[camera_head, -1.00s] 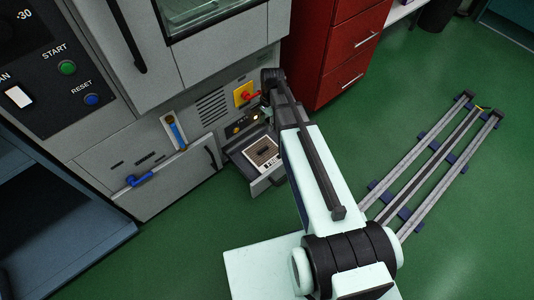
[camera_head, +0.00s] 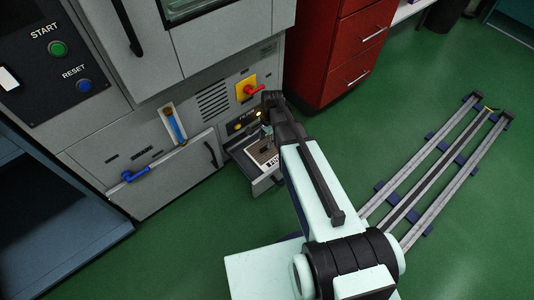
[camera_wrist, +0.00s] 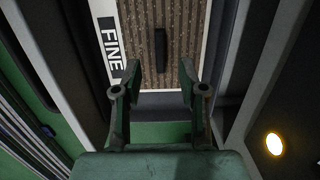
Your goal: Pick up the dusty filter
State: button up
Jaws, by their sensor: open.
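The dusty filter (camera_wrist: 141,30) lies in an open drawer low on the grey cabinet. In the wrist view it has a white frame marked "FINE", a brown speckled pleated face and a dark upright handle (camera_wrist: 160,50). In the head view the filter (camera_head: 262,158) shows partly, with my arm over its right side. My gripper (camera_wrist: 158,75) is open and empty. In the wrist view its fingertips sit left and right of the lower end of the handle, with gaps on both sides. I cannot tell how far above the handle they are.
The drawer (camera_head: 267,185) has walls close around the filter. A yellow and red switch (camera_head: 250,90) is on the panel above it. A lit yellow lamp (camera_wrist: 274,143) is at the right in the wrist view. Red drawers (camera_head: 340,50) stand at the right.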

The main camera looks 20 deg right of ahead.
aim_at(267, 151)
jog(key=f+b, duration=0.1)
jog(key=f, duration=0.1)
jog(key=f+b, duration=0.2)
jog(key=f, duration=0.1)
jog(key=shift+s+a, duration=0.1)
jog(key=shift+a, duration=0.1)
grip_shut()
